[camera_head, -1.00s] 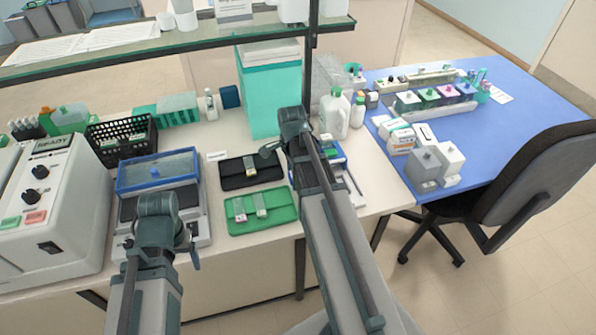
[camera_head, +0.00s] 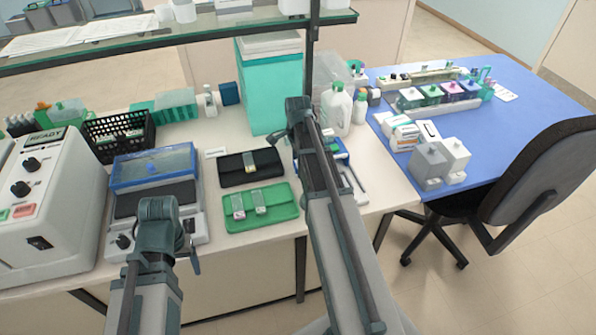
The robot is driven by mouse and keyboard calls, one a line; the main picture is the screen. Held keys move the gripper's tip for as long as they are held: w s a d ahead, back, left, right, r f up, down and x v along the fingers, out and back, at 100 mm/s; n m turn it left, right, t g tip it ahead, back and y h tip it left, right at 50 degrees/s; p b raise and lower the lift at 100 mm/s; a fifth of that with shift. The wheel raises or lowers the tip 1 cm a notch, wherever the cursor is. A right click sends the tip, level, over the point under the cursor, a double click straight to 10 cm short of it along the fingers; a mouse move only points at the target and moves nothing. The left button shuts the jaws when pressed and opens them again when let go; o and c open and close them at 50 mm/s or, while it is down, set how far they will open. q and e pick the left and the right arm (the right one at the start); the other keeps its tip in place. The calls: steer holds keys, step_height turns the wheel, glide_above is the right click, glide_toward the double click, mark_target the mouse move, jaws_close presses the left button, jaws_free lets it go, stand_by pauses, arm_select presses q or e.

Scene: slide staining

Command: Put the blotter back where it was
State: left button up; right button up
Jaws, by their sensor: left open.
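I cannot tell for sure which thing is the blotter. A black flat pad (camera_head: 235,173) with a glass slide on it lies mid-bench. A green flat tray (camera_head: 275,212) with two slides lies in front of it. My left gripper (camera_head: 193,257) is mostly hidden behind its wrist, in front of the blue-lidded device; one dark finger shows, with nothing seen in it. My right gripper (camera_head: 277,139) is over the bench beside the black pad, mostly hidden by its wrist; its jaws cannot be made out. My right arm partly covers a blue item (camera_head: 342,147).
A white READY machine (camera_head: 68,205), a blue-lidded device (camera_head: 153,168) and a black basket (camera_head: 118,140) stand at the left. A teal box (camera_head: 270,90) and white bottle (camera_head: 336,108) stand behind. A glass shelf (camera_head: 190,37) hangs above. A chair (camera_head: 540,180) stands at right.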

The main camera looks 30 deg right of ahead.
steer(key=shift+f, duration=0.15)
steer(key=shift+f, duration=0.15)
steer(key=o, duration=1.2)
steer(key=shift+r, duration=0.2)
step_height(320, 180, up, 12)
steer(key=p, duration=1.2)
steer(key=shift+r, duration=0.1)
